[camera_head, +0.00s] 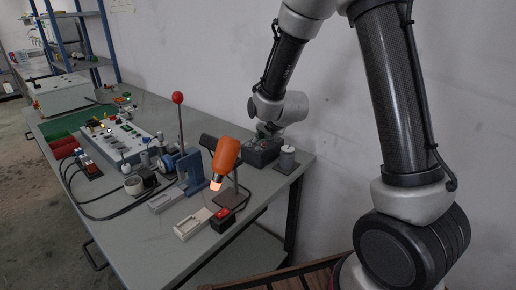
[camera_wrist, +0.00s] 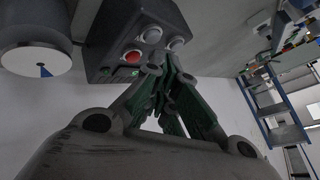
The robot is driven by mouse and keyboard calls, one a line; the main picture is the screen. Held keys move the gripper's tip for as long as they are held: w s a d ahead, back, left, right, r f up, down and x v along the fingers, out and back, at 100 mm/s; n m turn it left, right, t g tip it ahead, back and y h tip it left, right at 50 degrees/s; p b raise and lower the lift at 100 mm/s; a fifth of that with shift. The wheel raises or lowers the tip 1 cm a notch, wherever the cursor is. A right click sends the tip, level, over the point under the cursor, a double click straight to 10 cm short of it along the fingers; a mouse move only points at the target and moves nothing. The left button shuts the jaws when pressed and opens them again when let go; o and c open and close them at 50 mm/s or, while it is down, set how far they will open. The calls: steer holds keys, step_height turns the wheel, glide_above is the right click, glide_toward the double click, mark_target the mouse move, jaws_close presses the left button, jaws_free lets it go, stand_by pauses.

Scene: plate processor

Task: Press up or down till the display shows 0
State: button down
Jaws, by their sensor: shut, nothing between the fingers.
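A dark control box (camera_head: 262,153) stands near the right end of the table in the head view. In the wrist view the box (camera_wrist: 104,37) shows a red button (camera_wrist: 131,57) and two pale round buttons, one in the middle (camera_wrist: 151,35) and one to the right (camera_wrist: 176,43). My gripper (camera_wrist: 163,72) is shut and empty, its green-and-grey fingers close to the buttons; I cannot tell whether they touch one. In the head view my gripper (camera_head: 266,130) is just above the box and mostly hidden by my wrist. I cannot make out a display or number.
An orange heat lamp (camera_head: 225,158), a red-knobbed lever (camera_head: 178,98) and a small red-switch box (camera_head: 222,218) stand to the left. The wall is close behind.

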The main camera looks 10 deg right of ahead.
steer(key=shift+f, duration=0.4)
steer(key=shift+f, duration=0.45)
stand_by(0.6)
steer(key=shift+r, duration=0.9)
steer(key=shift+r, duration=0.1)
steer(key=shift+r, duration=2.4)
